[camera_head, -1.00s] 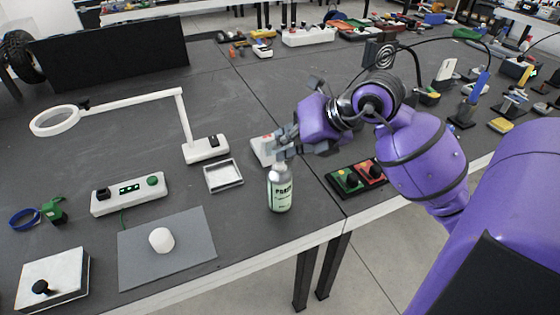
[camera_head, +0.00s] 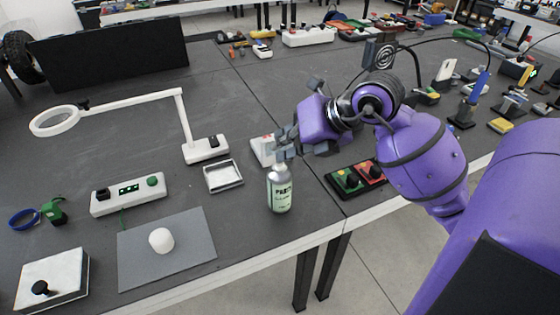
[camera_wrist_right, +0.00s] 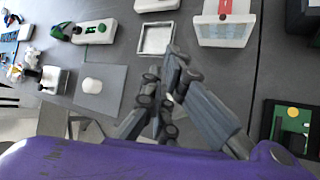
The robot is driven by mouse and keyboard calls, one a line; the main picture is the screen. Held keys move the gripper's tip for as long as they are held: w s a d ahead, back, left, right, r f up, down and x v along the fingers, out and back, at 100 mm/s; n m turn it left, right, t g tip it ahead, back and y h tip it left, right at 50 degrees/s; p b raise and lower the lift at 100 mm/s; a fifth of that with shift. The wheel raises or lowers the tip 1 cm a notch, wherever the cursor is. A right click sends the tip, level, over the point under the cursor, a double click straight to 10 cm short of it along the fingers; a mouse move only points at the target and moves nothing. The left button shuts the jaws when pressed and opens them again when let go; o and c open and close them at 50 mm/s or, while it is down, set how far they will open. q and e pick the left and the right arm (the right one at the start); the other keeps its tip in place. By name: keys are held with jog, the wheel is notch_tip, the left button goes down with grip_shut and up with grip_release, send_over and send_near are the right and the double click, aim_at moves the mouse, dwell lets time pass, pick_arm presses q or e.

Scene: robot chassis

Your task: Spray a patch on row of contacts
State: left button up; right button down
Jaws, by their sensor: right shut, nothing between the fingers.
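A silver spray can (camera_head: 280,190) with a pale green label stands upright near the front edge of the table. My right gripper (camera_head: 284,150) is shut at the top of the can. In the head view its fingers overlap the can's top, so I cannot tell whether they touch it. In the right wrist view the closed fingers (camera_wrist_right: 165,95) show, and I cannot make out the can there. A white box (camera_head: 128,194) with a green strip of small contacts and a green knob lies at the left. My left gripper is out of view.
A grey mat (camera_head: 190,252) holds a white round piece (camera_head: 161,240). A shallow tray (camera_head: 223,176), a magnifier lamp (camera_head: 205,149) and a white box with a black knob (camera_head: 52,280) stand around. A red and green panel (camera_head: 352,178) lies right of the can.

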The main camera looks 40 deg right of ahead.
jog(key=shift+f, duration=0.45)
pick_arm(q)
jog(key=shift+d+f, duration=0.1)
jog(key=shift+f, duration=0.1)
pick_arm(e)
jog(key=shift+r, duration=0.4)
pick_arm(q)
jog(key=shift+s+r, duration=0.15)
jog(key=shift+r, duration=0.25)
pick_arm(e)
jog(key=shift+r, duration=0.1)
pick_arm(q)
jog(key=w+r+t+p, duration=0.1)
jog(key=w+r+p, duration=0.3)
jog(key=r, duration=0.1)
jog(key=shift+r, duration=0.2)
pick_arm(e)
notch_tip(320, 180, up, 6)
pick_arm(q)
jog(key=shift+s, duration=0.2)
